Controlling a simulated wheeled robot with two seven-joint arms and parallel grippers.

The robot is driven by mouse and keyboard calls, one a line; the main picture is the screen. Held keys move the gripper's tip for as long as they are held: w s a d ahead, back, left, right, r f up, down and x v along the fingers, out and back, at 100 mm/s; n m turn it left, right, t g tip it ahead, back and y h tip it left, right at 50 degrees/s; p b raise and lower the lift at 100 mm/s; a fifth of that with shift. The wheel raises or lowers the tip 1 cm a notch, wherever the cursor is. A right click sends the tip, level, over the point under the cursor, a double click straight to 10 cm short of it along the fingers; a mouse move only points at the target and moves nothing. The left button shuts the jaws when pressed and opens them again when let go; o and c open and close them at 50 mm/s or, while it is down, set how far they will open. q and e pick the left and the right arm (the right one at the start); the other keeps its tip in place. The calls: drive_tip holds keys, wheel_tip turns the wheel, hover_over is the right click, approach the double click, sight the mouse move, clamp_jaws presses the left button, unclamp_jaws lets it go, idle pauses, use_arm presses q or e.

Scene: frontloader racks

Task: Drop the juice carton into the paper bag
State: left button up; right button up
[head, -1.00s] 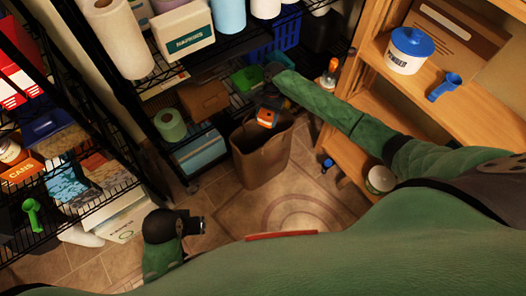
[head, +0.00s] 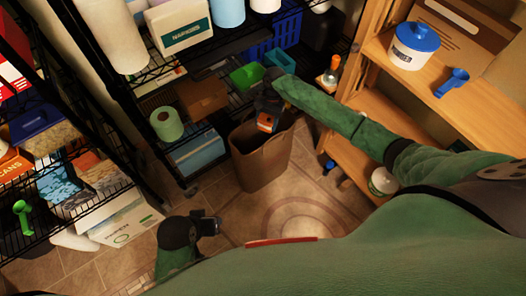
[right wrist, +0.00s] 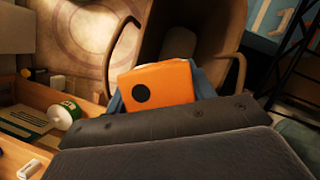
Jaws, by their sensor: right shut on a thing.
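The juice carton (head: 265,122) shows an orange end with a dark round spot; it also shows in the right wrist view (right wrist: 165,84). My right gripper (head: 269,104) is shut on it and holds it over the opening of the brown paper bag (head: 258,168). The bag stands open on the floor, and its rim, handles and dark inside show in the right wrist view (right wrist: 188,22). Whether the carton dips below the rim, I cannot tell. My left gripper (head: 211,226) is low at the left, away from the bag and carton; its jaw gap is unclear.
Black wire racks with a napkins box (head: 180,28), a toilet roll (head: 167,123) and a green bin (head: 246,77) stand behind and left. A wooden shelf with a white tub (head: 414,50) and a blue scoop (head: 452,82) is at the right. The tiled floor (head: 305,210) before the bag is clear.

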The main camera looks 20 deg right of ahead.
drive_tip(key=o, duration=1)
drive_tip(key=shift+o, duration=0.2)
drive_tip(key=shift+r, duration=0.15)
drive_tip(key=v, duration=0.7)
drive_tip(key=shift+w+d+r, duration=0.1)
drive_tip(key=shift+r, duration=0.05)
use_arm(q)
drive_tip(key=shift+d+f, duration=0.35)
drive_tip(key=shift+d, duration=0.05)
use_arm(e)
drive_tip(key=shift+r, duration=0.1)
use_arm(q)
drive_tip(key=shift+w+a, duration=0.1)
drive_tip(key=shift+w, duration=0.1)
